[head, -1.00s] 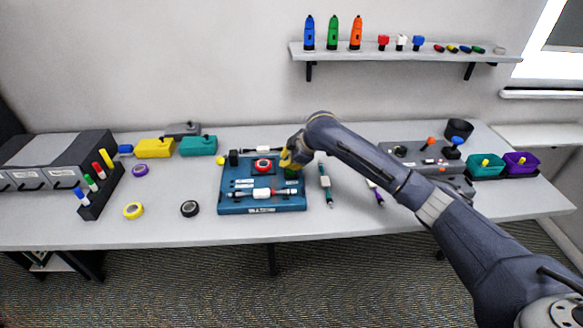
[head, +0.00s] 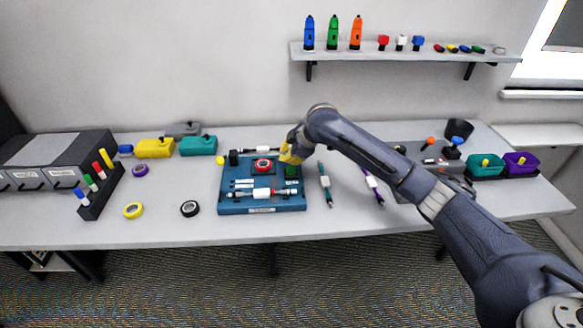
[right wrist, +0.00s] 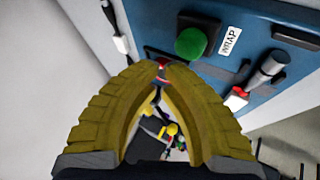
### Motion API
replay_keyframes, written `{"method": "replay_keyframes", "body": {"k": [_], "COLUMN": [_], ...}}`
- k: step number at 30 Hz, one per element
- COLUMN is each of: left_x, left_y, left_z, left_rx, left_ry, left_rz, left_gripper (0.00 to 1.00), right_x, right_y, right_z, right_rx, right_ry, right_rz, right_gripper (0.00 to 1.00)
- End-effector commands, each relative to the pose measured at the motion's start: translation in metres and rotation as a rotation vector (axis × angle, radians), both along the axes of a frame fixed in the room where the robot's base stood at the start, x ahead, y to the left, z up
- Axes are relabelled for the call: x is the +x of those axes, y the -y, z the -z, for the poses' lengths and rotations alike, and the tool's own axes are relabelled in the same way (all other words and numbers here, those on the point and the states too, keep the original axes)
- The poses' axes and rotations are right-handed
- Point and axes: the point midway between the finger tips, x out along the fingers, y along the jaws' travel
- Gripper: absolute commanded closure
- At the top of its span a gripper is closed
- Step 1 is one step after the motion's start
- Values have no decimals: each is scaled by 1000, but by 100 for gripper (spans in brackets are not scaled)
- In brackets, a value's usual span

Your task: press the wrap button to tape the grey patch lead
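The blue taping board (head: 228,207) stands on the table's middle. A grey patch lead (head: 240,195) with a white tag and a red mark lies across its front; its grey end (right wrist: 268,66) shows in the right wrist view. The green wrap button (head: 292,171) is at the board's right rear; it also shows in the right wrist view (right wrist: 190,43), beside the WRAP label (right wrist: 230,41). My right gripper (head: 288,158), with yellow fingers, is just behind and above the button, apart from it. Its fingertips (right wrist: 163,67) meet with nothing between them. My left gripper is out of view.
A red tape roll (head: 263,165) sits on the board. A teal lead (head: 325,184) and a purple lead (head: 372,184) lie to its right. A wall shelf (head: 400,52) is above.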

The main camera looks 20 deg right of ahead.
Motion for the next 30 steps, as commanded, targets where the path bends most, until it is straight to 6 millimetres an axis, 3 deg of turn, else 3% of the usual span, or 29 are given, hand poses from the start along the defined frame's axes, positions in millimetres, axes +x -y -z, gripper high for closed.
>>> {"method": "replay_keyframes", "body": {"k": [18,30], "left_x": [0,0], "left_y": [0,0], "left_z": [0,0], "left_rx": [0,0], "left_ry": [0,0], "left_rz": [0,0], "left_gripper": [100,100], "right_x": [1,0], "right_y": [0,0], "right_z": [-50,-58], "right_rx": [-1,0], "right_ry": [2,1], "right_rz": [0,0], "right_gripper": [100,100]}}
